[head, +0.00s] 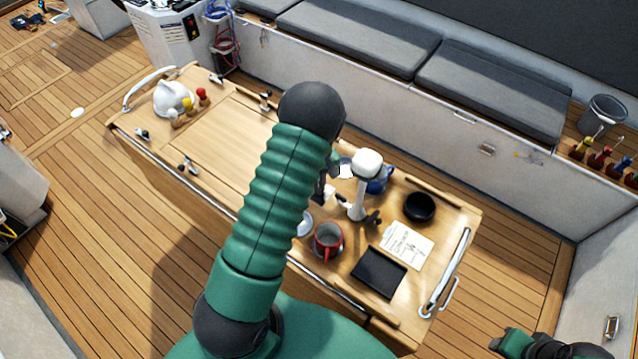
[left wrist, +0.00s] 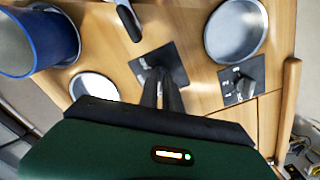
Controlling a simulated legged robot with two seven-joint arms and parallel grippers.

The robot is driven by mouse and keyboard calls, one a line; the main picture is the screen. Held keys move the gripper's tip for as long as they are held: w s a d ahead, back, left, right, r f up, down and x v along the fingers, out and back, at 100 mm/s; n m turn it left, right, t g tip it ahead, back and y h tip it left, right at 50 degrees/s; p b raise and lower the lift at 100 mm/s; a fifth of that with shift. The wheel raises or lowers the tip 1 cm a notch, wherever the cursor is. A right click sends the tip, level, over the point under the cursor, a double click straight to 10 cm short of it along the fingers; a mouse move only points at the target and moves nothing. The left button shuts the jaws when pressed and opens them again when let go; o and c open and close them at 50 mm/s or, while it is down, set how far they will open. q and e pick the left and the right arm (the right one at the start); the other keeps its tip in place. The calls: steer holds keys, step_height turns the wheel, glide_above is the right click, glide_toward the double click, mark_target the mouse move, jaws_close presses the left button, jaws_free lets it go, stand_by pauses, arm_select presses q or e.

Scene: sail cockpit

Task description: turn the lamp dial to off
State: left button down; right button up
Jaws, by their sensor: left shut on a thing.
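The table's black square dial plate (left wrist: 180,62) lies under my left gripper (left wrist: 168,104) in the left wrist view. The dark fingers are shut on its dial, which they mostly hide; its setting cannot be read. A second dial (left wrist: 243,87) on a marked black plate sits to the right, untouched. I cannot tell from labels which one is the lamp's. In the head view my left gripper (head: 322,190) is mostly hidden behind my green arm, beside the white-headed lamp (head: 367,163). My right arm shows at the bottom right; its jaws cannot be made out.
Close by stand a blue mug (head: 380,181), a red mug (head: 328,240), a black bowl (head: 420,206), a paper sheet (head: 407,244) and a black tablet (head: 379,271). A white kettle-like thing (head: 172,97) stands at the table's far left. A grey-cushioned bench (head: 490,85) runs behind.

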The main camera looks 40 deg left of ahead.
arm_select(q)
steer(key=shift+n, duration=0.6)
steer(key=shift+d, duration=0.1)
steer(key=c, duration=1.5)
jaws_free()
steer(key=shift+c, duration=0.2)
steer(key=shift+r, duration=0.1)
